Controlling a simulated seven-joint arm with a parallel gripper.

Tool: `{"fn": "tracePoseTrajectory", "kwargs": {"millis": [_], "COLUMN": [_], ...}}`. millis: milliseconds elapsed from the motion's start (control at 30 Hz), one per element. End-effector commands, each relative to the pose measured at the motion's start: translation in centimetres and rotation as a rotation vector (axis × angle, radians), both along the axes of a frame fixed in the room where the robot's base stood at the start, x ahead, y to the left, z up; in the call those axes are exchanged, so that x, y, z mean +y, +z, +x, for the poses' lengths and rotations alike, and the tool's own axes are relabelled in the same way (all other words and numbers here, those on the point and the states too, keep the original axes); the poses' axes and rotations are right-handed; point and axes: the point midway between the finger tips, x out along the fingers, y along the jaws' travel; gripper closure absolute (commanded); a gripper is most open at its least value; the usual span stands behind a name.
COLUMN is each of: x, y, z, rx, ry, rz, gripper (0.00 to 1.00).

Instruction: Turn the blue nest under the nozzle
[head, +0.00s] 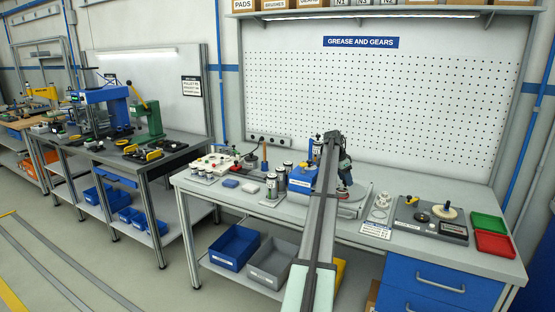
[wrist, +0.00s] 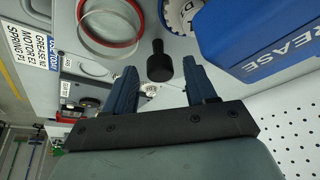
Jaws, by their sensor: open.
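My gripper (wrist: 159,68) is open, with its two blue fingers apart. A black knob (wrist: 159,62) on a short stem shows between the fingertips in the wrist view; I cannot tell how far beyond them it is. A white dial (wrist: 176,14) with marks shows past the knob, partly cut off. A blue housing (wrist: 243,38) lettered GREASE stands close to the right finger; it also shows in the head view (head: 303,178). I cannot make out the blue nest or the nozzle.
A metal ring with a red band (wrist: 108,44) is near the left finger. In the head view, cans (head: 271,186) stand left of the grease unit. A grey fixture (head: 430,219) and red and green trays (head: 490,228) are at the right. A pegboard (head: 400,100) stands behind.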

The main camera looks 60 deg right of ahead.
Motion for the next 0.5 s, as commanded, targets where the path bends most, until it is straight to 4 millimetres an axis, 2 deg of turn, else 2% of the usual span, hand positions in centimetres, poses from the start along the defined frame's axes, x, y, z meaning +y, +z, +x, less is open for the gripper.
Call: {"fn": "tracePoseTrajectory", "kwargs": {"millis": [100, 500], "x": [0.5, 2.2], "y": [2.2, 8.1], "z": [0.7, 2.4], "rx": [-0.001, -0.001], "ry": [-0.006, -0.010], "rz": [-0.003, -0.002], "gripper": [0.44, 0.44]}}
